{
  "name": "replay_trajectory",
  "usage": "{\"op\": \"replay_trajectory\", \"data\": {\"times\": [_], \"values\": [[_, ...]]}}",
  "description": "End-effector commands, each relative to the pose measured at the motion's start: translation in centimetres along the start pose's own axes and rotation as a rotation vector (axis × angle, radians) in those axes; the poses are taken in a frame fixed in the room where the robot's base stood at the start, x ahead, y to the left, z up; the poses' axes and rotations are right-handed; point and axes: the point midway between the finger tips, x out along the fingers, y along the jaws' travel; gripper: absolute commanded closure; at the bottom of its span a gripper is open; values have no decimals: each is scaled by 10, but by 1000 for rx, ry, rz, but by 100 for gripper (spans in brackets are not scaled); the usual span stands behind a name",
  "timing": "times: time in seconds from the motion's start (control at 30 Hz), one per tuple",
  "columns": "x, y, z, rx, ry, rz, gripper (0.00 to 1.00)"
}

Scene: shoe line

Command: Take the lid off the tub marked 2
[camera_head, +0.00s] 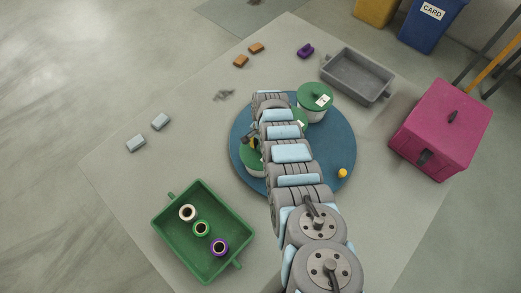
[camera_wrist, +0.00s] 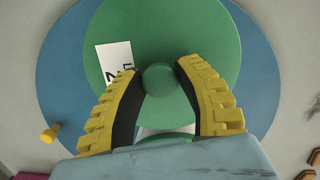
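A tub with a round green lid (camera_wrist: 205,30) and a green knob (camera_wrist: 160,79) fills the wrist view. A white label (camera_wrist: 115,62) on the lid carries a mark, turned sideways, that looks like a 2. My gripper (camera_wrist: 160,68) is open, with its yellow fingers on either side of the knob and gaps between. I cannot tell how far above the lid the fingertips are. In the head view this lid (camera_head: 251,164) shows partly beside my gripper (camera_head: 250,142), with my arm covering the rest.
The tub stands on a blue round plate (camera_head: 335,150) with another green-lidded tub (camera_head: 314,96) and a third lid (camera_head: 301,118), mostly hidden by my arm. A yellow knob (camera_head: 343,173) is on the plate. A green tray (camera_head: 180,240), grey bin (camera_head: 358,75) and magenta box (camera_head: 440,128) stand around.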

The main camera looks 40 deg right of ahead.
Motion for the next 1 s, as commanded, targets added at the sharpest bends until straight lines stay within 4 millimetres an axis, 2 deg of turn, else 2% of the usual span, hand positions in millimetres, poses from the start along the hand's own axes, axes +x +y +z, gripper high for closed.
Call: {"op": "replay_trajectory", "data": {"times": [0.03,0.1,0.57,0.67,0.87,0.9,1.0], "values": [[0,0,0,0,0,0,83],[0,0,0,0,0,0,100],[-3,0,0,0,0,0,100],[-10,0,1,0,1,-1,100],[-37,0,5,1,-1,-1,100],[-33,1,6,-1,-1,-1,100],[-38,3,6,-2,2,-3,100]]}}
